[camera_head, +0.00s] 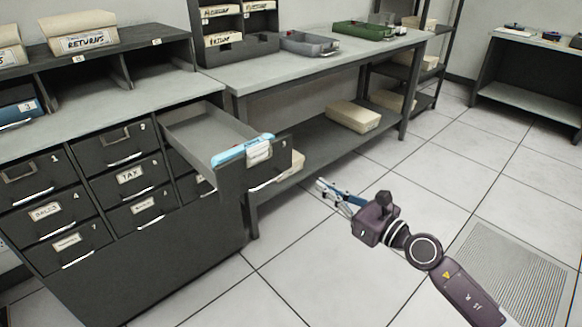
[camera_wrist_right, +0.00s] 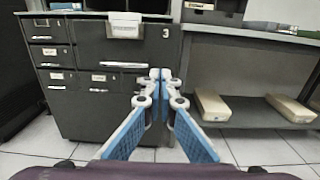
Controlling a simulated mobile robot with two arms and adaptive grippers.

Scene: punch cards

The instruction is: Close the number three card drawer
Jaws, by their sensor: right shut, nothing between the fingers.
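The number three card drawer (camera_head: 236,186) is pulled well out of the top right of the dark cabinet (camera_head: 135,265). Its grey inside shows, with a blue-and-white item (camera_head: 243,150) at its front edge. In the right wrist view the drawer front (camera_wrist_right: 150,52) carries a "3", a label and a light handle (camera_wrist_right: 122,65). My right gripper (camera_head: 322,188) is to the right of the drawer front, apart from it in the head view. It is shut and empty. In the wrist view its fingertips (camera_wrist_right: 160,76) overlap the drawer's lower right part. My left gripper is not in view.
The other cabinet drawers, such as TAX (camera_head: 128,179), are shut. A workbench (camera_head: 240,78) with a lower shelf and pale boxes (camera_head: 353,117) stands right of the drawer. The tiled floor (camera_head: 290,265) in front is clear.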

